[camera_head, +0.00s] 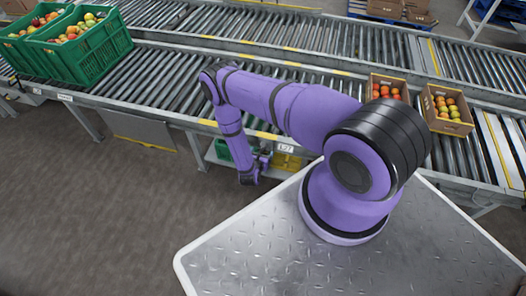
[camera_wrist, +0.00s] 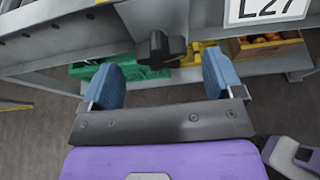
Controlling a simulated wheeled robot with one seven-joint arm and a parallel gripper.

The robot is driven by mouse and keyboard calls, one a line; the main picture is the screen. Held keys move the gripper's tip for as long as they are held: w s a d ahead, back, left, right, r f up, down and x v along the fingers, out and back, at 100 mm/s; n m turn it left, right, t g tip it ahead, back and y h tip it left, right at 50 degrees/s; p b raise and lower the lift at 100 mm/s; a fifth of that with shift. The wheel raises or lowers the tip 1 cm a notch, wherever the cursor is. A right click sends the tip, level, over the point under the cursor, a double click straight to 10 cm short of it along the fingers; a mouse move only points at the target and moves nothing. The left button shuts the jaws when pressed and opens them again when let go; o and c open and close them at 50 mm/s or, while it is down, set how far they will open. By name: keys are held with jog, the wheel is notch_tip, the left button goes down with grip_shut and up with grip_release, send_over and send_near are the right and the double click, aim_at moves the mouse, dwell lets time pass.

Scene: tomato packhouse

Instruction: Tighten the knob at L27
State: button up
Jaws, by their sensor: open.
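The L27 label (camera_wrist: 268,8) is a white plate on the conveyor's side rail at the upper right of the wrist view; it also shows in the head view (camera_head: 286,148). A black knob (camera_wrist: 160,48) sticks out below the rail, left of the label. My gripper (camera_wrist: 166,85) has two blue-padded fingers spread wide, and nothing is between them. The knob lies just beyond the fingertips, about midway between them, with no visible contact. In the head view my gripper (camera_head: 250,176) hangs beside the conveyor's near side, and the knob cannot be made out.
A green crate (camera_wrist: 105,78) and a yellow part (camera_wrist: 195,52) sit under the conveyor behind the knob. A box of fruit (camera_wrist: 268,48) stands at the right. Green crates (camera_head: 85,55) and cardboard boxes (camera_head: 447,108) with fruit stand on the rollers. The floor (camera_head: 90,220) at left is clear.

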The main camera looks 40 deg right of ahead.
aim_at(264, 151)
jog(key=shift+x, duration=1.45)
jog(key=c, duration=0.9)
jog(key=shift+s, duration=0.1)
jog(key=shift+s+d+m+t+y, duration=0.1)
jog(key=shift+m+t+y, duration=0.25)
jog(key=shift+m, duration=0.35)
jog(key=shift+s+d+m+t+y, duration=0.1)
jog(key=shift+m+t+y, duration=0.15)
jog(key=shift+m+t, duration=0.35)
jog(key=o, duration=0.9)
